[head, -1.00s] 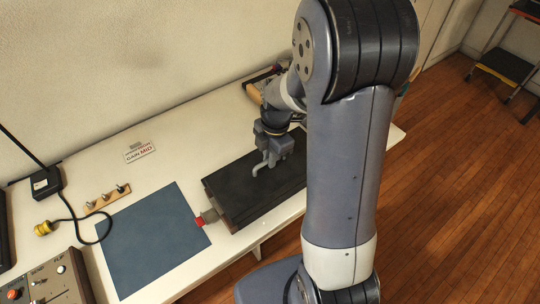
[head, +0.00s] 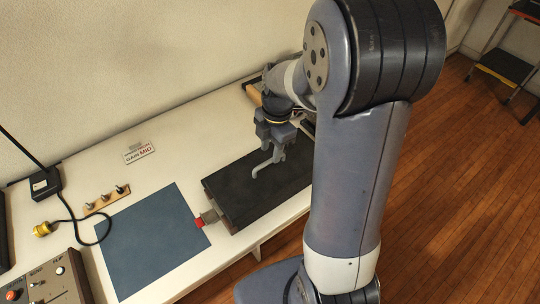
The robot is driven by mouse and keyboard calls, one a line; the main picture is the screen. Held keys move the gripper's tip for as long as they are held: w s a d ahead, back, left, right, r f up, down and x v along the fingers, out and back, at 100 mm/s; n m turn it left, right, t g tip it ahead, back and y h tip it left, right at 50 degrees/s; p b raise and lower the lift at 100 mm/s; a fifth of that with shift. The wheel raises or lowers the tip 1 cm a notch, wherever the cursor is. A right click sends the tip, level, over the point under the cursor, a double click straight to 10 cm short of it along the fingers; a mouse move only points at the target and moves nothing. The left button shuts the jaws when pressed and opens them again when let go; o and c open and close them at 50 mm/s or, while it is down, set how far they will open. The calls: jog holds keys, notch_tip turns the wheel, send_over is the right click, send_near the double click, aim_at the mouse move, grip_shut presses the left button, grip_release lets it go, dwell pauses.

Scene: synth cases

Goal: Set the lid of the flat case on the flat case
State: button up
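A black, flat, rectangular case (head: 232,196) lies on the white table, right of the blue mat. Its top is dark and closed over, which fits a lid lying on it, but I cannot make out a seam between lid and case. Its far right part is hidden behind my arm. My gripper (head: 267,169) points down above the case's top, with its fingers apart and nothing visible between them. A small gap seems to separate the fingertips from the top.
A blue mat (head: 150,240) lies left of the case, with a red-tipped grey piece (head: 203,220) between them. A wooden strip with knobs (head: 107,199), a label plate (head: 140,152), a black adapter (head: 45,183) with cable, and a control box (head: 45,285) stand further left. A tan-edged object (head: 252,93) is behind my arm.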

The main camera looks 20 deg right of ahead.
aim_at(269, 160)
notch_tip(269, 160, up, 7)
jog(key=shift+d+f, duration=0.15)
jog(key=shift+d, duration=0.25)
jog(key=shift+w+f, duration=0.1)
jog(key=f, duration=0.7)
jog(key=a+f, duration=0.1)
jog(key=f, duration=0.2)
jog(key=shift+s+a+f, duration=0.1)
jog(key=shift+s+f, duration=0.05)
jog(key=shift+s, duration=0.05)
jog(key=shift+r+p, duration=0.4)
jog(key=shift+p, duration=0.1)
jog(key=shift+f, duration=0.15)
